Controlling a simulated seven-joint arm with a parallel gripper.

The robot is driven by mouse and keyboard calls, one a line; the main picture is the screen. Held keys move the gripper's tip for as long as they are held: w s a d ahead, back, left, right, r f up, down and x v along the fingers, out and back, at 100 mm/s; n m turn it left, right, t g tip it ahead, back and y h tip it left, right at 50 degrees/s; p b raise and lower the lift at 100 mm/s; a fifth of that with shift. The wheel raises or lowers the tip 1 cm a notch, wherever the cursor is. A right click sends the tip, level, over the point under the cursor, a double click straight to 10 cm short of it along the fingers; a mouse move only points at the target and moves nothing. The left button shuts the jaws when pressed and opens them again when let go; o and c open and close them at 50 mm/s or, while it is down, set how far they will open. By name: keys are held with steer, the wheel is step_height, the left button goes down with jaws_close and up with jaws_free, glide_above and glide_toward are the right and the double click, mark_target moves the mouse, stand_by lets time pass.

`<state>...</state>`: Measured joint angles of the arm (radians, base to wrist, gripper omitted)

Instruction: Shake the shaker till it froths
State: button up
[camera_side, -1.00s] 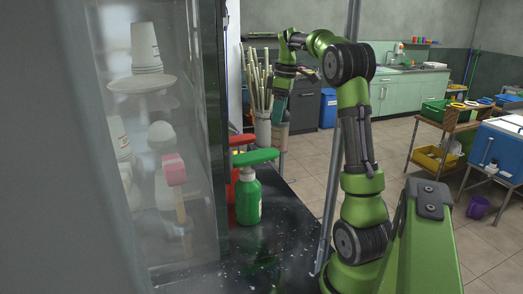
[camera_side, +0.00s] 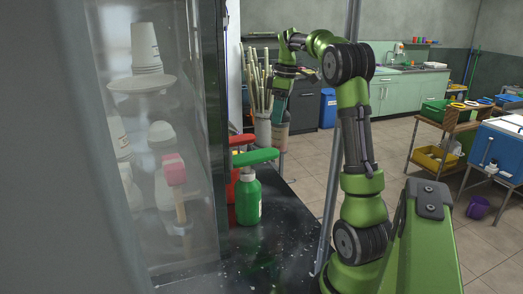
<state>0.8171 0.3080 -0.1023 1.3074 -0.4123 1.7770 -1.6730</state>
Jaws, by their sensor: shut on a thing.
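My gripper (camera_side: 280,117) points down at the far end of the dark counter, beside the container of canes. It is shut on a small pinkish-tan thing (camera_side: 280,135), which seems to be the shaker. The thing hangs roughly upright below the fingers. It is too small and distant for me to see its lid, its contents or any froth.
A green bottle (camera_side: 248,200) with a wide green top stands on the dark counter (camera_side: 275,225), a red one (camera_side: 233,175) behind it. Pale canes stand in a grey container (camera_side: 263,130) left of my gripper. A glass cabinet with cups (camera_side: 146,48) borders the left.

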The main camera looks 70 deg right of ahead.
steer(key=shift+f, duration=1.9)
steer(key=shift+r, duration=2)
steer(key=shift+w+a+r, duration=0.25)
steer(key=shift+w, duration=0.2)
steer(key=a+r+m+h, duration=0.1)
steer(key=a+r+m, duration=0.5)
steer(key=r+m, duration=0.4)
step_height(320, 180, up, 4)
steer(key=shift+w+a+f, duration=0.2)
steer(key=shift+w, duration=0.2)
